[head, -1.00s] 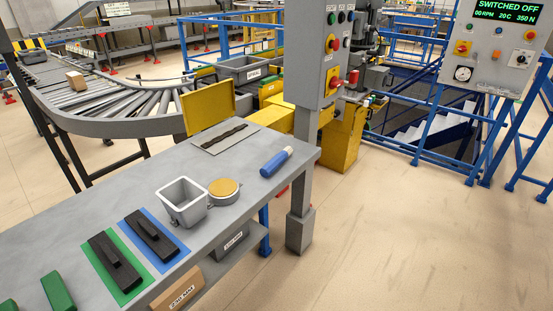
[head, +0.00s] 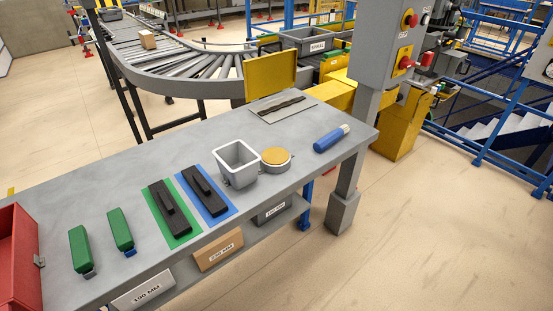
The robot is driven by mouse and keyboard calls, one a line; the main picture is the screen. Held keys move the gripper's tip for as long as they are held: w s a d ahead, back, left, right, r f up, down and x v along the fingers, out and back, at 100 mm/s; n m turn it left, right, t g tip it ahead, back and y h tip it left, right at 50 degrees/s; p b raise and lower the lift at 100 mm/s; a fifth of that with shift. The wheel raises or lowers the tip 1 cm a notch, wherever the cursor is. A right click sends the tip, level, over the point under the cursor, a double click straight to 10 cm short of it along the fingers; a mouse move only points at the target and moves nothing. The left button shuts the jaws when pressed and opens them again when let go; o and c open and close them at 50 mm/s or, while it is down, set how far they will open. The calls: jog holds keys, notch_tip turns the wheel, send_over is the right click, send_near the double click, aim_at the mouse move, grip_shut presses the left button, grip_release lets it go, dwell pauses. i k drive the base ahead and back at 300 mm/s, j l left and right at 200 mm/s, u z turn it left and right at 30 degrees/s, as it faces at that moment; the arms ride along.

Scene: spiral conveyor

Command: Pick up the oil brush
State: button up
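No thing in view is clearly marked as the oil brush. A blue cylinder with a pale end (head: 330,139) lies at the right end of the grey workbench (head: 120,175); I cannot tell if it is the brush. Two green blocks with dark ends (head: 79,249) (head: 120,230) lie at the left of the bench; I cannot tell what they are. A square grey pot (head: 237,163) and a round tin with a tan top (head: 275,159) stand near the bench's front edge. My gripper is not in view.
Dark blocks lie on a green mat (head: 183,231) and a blue mat (head: 219,208). A red box (head: 18,262) stands at the left end. A dark strip lies on a grey plate (head: 262,115). A roller conveyor (head: 190,68) curves behind; a grey post (head: 345,195) stands right.

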aim_at(324, 143)
jog(key=i+j, duration=0.65)
jog(key=j, duration=0.2)
jog(key=i+j, duration=0.35)
jog(key=j+z, duration=0.05)
jog(key=j, duration=0.05)
